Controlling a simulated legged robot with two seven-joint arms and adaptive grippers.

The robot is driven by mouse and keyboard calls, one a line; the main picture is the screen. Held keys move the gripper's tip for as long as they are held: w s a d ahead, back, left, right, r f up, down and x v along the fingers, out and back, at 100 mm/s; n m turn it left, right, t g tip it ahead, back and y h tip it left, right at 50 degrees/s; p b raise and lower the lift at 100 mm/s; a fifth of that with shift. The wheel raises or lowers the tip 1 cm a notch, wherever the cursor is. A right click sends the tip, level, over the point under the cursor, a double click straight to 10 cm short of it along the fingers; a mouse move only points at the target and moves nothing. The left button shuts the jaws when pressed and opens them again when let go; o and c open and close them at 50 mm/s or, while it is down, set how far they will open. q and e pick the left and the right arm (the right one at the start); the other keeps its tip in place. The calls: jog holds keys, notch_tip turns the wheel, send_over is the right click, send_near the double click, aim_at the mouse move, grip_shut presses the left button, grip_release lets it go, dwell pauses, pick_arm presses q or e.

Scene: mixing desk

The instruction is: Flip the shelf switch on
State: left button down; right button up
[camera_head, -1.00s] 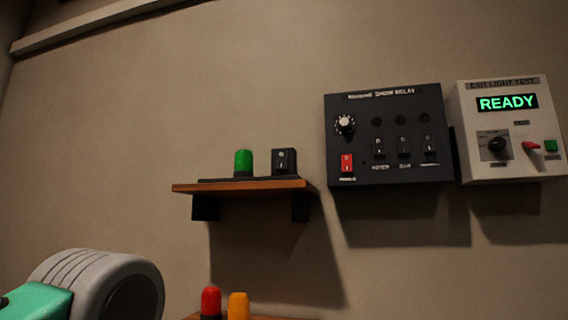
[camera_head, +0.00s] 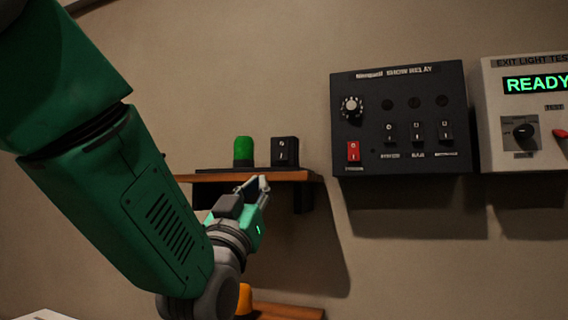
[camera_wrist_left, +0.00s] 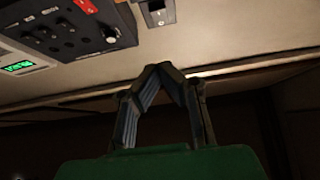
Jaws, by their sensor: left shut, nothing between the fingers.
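The shelf switch (camera_head: 284,151) is a small black box with a rocker. It stands on the wooden shelf (camera_head: 300,176), right of a green lamp (camera_head: 243,151). In the left wrist view the switch (camera_wrist_left: 156,10) shows at the top edge, beyond the fingertips. My left gripper (camera_head: 262,182) is shut and empty, just below and left of the switch in the head view, overlapping the shelf's front edge. It also shows in the left wrist view (camera_wrist_left: 160,72). I cannot tell how far it is from the switch. My right gripper is not in view.
A black relay panel (camera_head: 400,165) with a knob and several switches hangs on the wall to the right. A white box (camera_head: 490,90) reading READY hangs beside it. An orange lamp (camera_head: 244,299) stands on a lower shelf (camera_head: 290,312), partly behind my arm.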

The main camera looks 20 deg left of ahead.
aim_at(281, 153)
pick_arm(q)
jog(key=p+x, duration=0.2)
jog(key=x, duration=0.2)
jog(key=w+f+p+x, duration=0.1)
jog(key=x, duration=0.3)
jog(key=p+x, duration=0.2)
jog(key=x, duration=0.2)
jog(key=shift+w+a+f+p, duration=0.15)
jog(key=shift+w+f+p, duration=0.05)
jog(key=shift+w+p, duration=0.15)
jog(key=shift+w+a+f, duration=0.1)
jog(key=shift+w+f, duration=0.1)
jog(key=shift+w, duration=0.3)
jog(key=shift+s, duration=0.1)
